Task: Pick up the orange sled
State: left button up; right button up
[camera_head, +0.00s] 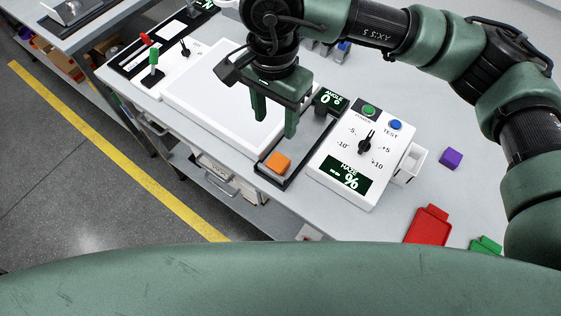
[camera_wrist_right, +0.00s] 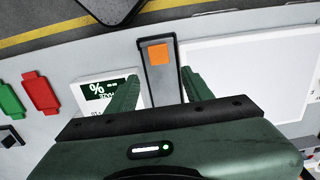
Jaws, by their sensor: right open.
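The orange sled (camera_head: 278,162) is a small orange block on a dark narrow track (camera_head: 296,165), at the track's near end. It also shows in the right wrist view (camera_wrist_right: 158,54), at the far end of the grey track strip (camera_wrist_right: 161,86). My right gripper (camera_head: 275,127) is open and empty, pointing down above the track and the edge of the white panel. In the right wrist view its two green fingers (camera_wrist_right: 160,85) stand apart on either side of the track, with the sled beyond the fingertips. My left gripper is not in view.
A white control box (camera_head: 345,165) with a dial and green and blue buttons stands right of the track. A large white panel (camera_head: 205,98) lies left of it. A purple cube (camera_head: 450,158), a red tray (camera_head: 428,224) and a green piece (camera_head: 487,245) lie on the right.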

notch_tip(320, 180, down, 3)
jog(key=b, duration=0.7)
send_over(278, 161)
jog(key=f, duration=0.4)
jog(key=shift+a+f, duration=0.2)
jog(key=shift+f, duration=0.35)
jog(key=f, duration=0.2)
jog(key=f+p, duration=0.1)
jog(key=f, duration=0.1)
jog(key=f+p, duration=0.1)
jog(key=f, duration=0.1)
jog(key=shift+s+d+f, duration=0.1)
jog(key=shift+d+f, duration=0.15)
jog(key=shift+f, duration=0.05)
jog(key=shift+f+p, duration=0.3)
jog(key=shift+f, duration=0.15)
jog(key=shift+c, duration=0.3)
grip_shut()
